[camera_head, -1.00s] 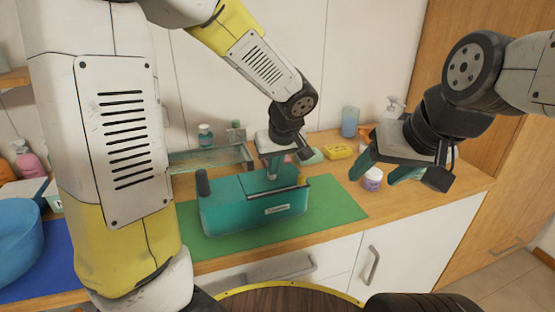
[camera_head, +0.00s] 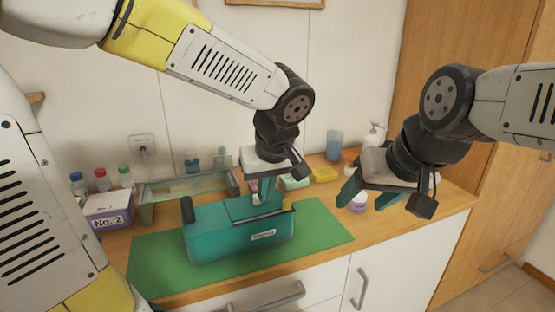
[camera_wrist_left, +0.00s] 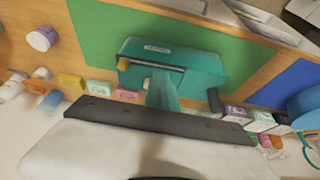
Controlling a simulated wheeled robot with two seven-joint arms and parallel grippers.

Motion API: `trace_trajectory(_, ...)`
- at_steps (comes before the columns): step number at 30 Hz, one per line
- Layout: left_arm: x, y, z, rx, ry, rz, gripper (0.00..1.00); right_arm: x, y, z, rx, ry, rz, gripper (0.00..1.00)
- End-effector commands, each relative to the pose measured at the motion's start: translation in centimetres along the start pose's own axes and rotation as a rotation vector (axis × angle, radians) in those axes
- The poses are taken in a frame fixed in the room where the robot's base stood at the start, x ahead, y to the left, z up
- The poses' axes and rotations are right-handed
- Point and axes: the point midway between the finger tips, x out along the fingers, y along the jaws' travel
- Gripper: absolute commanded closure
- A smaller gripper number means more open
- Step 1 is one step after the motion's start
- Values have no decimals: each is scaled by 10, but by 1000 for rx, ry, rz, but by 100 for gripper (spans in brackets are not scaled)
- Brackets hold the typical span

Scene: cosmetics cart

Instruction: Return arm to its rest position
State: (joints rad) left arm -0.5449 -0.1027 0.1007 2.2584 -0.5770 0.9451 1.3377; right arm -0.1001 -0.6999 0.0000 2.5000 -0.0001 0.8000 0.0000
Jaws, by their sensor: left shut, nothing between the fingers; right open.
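My left gripper (camera_head: 264,191) is shut and empty, fingers pointing down over the teal case (camera_head: 235,232). Its fingertips overlap the case's top near the right end in the head view; whether they touch I cannot tell. In the left wrist view the shut fingers (camera_wrist_left: 162,92) lie over the edge of the teal case (camera_wrist_left: 185,62). The case stands upright on a green mat (camera_head: 165,265). My right gripper (camera_head: 368,198) is open, with its two teal fingers apart, in front of the counter's right part. A white jar with a purple label (camera_head: 357,204) shows between its fingers.
A glass-sided tray (camera_head: 160,187) stands behind the case. A box marked No. 2 (camera_head: 108,210) and small bottles stand at the left. A yellow box (camera_head: 323,175), a blue cup (camera_head: 334,145) and a pump bottle (camera_head: 374,135) line the back right. The counter's front edge is close.

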Motion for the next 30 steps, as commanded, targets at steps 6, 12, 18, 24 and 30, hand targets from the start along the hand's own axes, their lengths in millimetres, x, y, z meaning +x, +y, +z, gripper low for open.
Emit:
trace_trajectory(6, -22, -70, 4, 118, -50, 139, 100, 0, 0, 0, 0, 0, 0, 39)
trace_trajectory(12, -42, -110, 16, 257, 19, 290, 100, 0, 0, 0, 0, 0, 0, 39)
trace_trajectory(18, -52, -124, 21, 341, 101, 356, 100, 0, 0, 0, 0, 0, 0, 39)
trace_trajectory(24, -54, -125, 22, 362, 116, 365, 100, 0, 0, 0, 0, 0, 0, 39)
trace_trajectory(30, -54, -125, 22, 361, 115, 365, 100, 0, 0, 0, 0, 0, 0, 39)
